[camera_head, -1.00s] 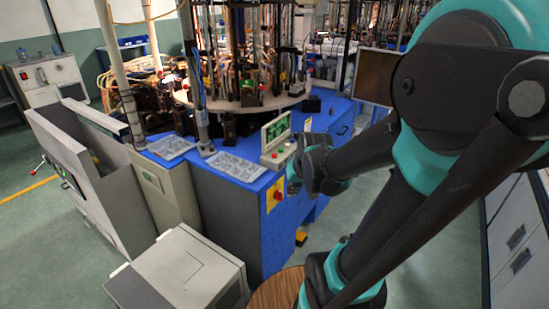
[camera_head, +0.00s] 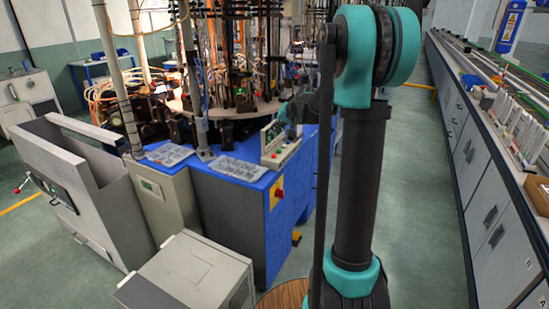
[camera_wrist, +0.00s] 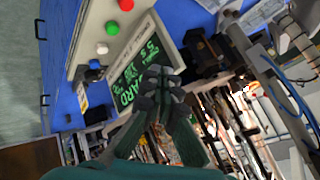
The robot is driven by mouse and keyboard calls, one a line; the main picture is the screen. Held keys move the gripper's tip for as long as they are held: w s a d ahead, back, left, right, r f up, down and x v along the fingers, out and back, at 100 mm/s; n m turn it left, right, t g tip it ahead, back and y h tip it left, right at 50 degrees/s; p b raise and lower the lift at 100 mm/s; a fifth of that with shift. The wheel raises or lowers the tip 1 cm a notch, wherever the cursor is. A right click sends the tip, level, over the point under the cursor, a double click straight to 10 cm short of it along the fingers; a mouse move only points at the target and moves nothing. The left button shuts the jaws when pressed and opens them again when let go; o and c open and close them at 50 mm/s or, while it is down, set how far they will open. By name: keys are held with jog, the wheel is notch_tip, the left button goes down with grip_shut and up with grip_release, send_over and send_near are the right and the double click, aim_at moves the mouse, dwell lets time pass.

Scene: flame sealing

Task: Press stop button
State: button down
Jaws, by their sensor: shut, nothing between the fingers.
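The control box (camera_head: 272,146) stands on the blue machine's edge in the head view. I read no stop label. Its dark screen (camera_wrist: 128,75) with green text lies beside the buttons. My gripper (camera_wrist: 160,76) is shut and empty, its fingertips overlapping the screen in the wrist view, apart from the buttons in the picture. In the head view my arm partly hides the gripper.
A red knob on a yellow plate (camera_head: 277,192) is on the blue cabinet (camera_head: 235,215) front. Two clear trays (camera_head: 235,168) lie on the blue top. A grey box (camera_head: 190,275) stands in front. A long bench (camera_head: 490,170) runs along the right, with open floor before it.

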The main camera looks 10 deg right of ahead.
aim_at(275, 156)
jog(key=shift+f, duration=0.1)
jog(key=shift+f, duration=4.35)
jog(key=shift+f, duration=0.1)
jog(key=shift+f, duration=0.3)
jog(key=shift+f, duration=0.5)
jog(key=shift+r, duration=0.95)
